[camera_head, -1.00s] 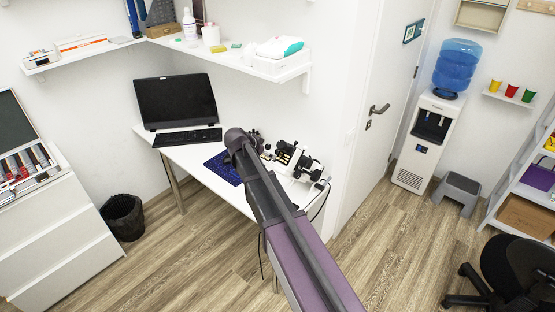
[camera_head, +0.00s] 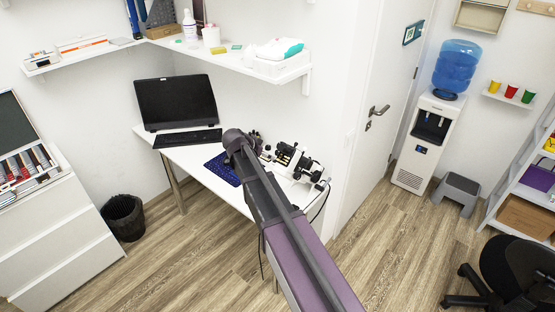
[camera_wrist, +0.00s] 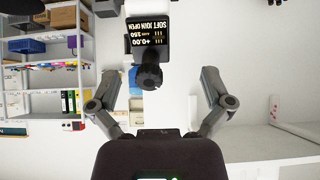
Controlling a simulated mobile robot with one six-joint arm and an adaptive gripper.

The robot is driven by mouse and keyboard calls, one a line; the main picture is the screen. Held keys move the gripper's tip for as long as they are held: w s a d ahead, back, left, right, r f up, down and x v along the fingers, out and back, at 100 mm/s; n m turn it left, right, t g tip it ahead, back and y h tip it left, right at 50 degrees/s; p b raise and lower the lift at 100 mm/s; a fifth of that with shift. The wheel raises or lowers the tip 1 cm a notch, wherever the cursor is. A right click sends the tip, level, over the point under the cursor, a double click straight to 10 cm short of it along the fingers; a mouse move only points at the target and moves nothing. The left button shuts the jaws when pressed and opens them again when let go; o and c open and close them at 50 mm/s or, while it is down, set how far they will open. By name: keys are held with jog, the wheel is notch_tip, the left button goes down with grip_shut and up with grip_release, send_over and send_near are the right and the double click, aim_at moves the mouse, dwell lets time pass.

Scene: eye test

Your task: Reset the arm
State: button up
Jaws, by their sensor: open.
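My arm reaches from the bottom of the head view out over the white desk (camera_head: 187,158). Its dark far end is beside a black-and-white optical instrument (camera_head: 290,158). My gripper (camera_wrist: 159,74) shows in the wrist view with its two fingers spread wide apart. It is open, with nothing held between the fingers. A black device with a lit screen (camera_wrist: 155,38) and a round knob appears beyond and between the fingertips. The screen text is upside down. In the head view the fingers cannot be made out behind the arm.
A monitor (camera_head: 176,101), a keyboard (camera_head: 188,138) and a blue mat (camera_head: 222,168) are on the desk. A wall shelf (camera_head: 235,63) runs above it. A water cooler (camera_head: 424,140), a step stool (camera_head: 457,190) and an office chair (camera_head: 515,265) stand right. The floor between is clear.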

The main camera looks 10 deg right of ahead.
jog(key=p+v, duration=0.5)
jog(key=v, duration=0.4)
jog(key=shift+p, duration=0.4)
jog(key=shift+f, duration=0.1)
jog(key=s+d+f+n+g+y+b, duration=0.2)
jog(key=s+f+n+b, duration=0.3)
jog(key=s+f, duration=0.4)
jog(key=s+d+f+n+g+y+b, duration=0.3)
jog(key=s+f+b, duration=0.4)
jog(key=s, duration=0.8)
notch_tip(320, 180, down, 2)
jog(key=d+n+y, duration=0.1)
jog(key=n+y, duration=0.1)
jog(key=shift+s+d+n+b, duration=0.15)
jog(key=shift+s+n+b, duration=0.1)
jog(key=shift+n+b, duration=0.15)
